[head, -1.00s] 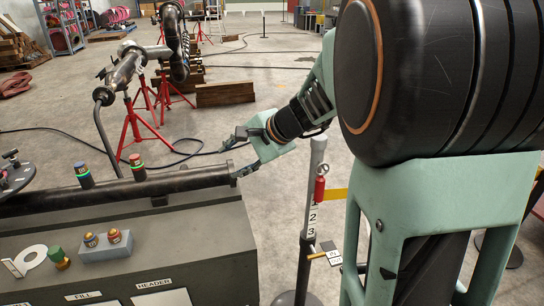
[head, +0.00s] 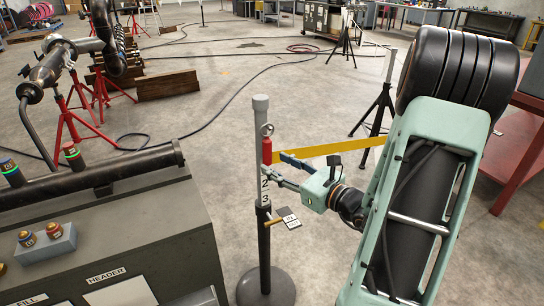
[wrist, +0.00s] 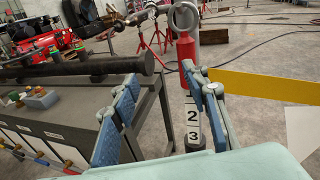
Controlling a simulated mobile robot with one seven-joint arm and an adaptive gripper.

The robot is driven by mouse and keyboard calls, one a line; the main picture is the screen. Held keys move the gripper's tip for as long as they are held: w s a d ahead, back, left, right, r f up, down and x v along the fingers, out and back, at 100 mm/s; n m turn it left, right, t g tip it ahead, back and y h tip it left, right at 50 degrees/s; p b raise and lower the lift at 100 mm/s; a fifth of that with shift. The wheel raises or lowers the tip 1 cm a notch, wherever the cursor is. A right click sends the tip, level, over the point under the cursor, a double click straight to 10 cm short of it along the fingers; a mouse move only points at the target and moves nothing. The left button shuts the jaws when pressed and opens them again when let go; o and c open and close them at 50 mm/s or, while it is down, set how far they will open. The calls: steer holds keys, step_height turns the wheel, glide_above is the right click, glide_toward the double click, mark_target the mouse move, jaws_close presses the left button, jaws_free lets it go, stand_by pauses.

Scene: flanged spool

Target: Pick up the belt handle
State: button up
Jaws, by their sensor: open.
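The belt handle (head: 267,149) is a red cylinder with a metal ring at its top. It hangs upright beside the grey top of a stanchion post (head: 261,108), and a yellow belt (head: 330,149) runs off to the right. My gripper (head: 280,169) is open, with its fingers pointing left toward the handle, close by. In the wrist view the red handle (wrist: 186,52) is beyond the tip of the right finger, not between the blue-padded fingers of my gripper (wrist: 160,76). Its lower part is hidden behind that finger.
A grey bench (head: 130,240) with a dark pipe (head: 95,175) and labelled panels stands at the left. The post's round base (head: 266,288) is on the floor. Number tags (head: 288,217) hang by the post. A red table (head: 520,150) stands at the right.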

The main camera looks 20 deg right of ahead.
mark_target(270, 147)
steer(key=shift+w+d+m+t+h+b, duration=0.25)
steer(key=shift+w+m+h, duration=0.15)
steer(key=shift+w, duration=1.05)
steer(key=shift+w+d+m+t+h+b, duration=0.2)
steer(key=shift+w+m, duration=0.25)
steer(key=shift+w, duration=1.05)
steer(key=shift+w+d+m+t+h+b, duration=0.25)
steer(key=shift+w+m+h, duration=0.2)
steer(key=shift+w, duration=1)
steer(key=shift+r, duration=0.1)
jaws_close()
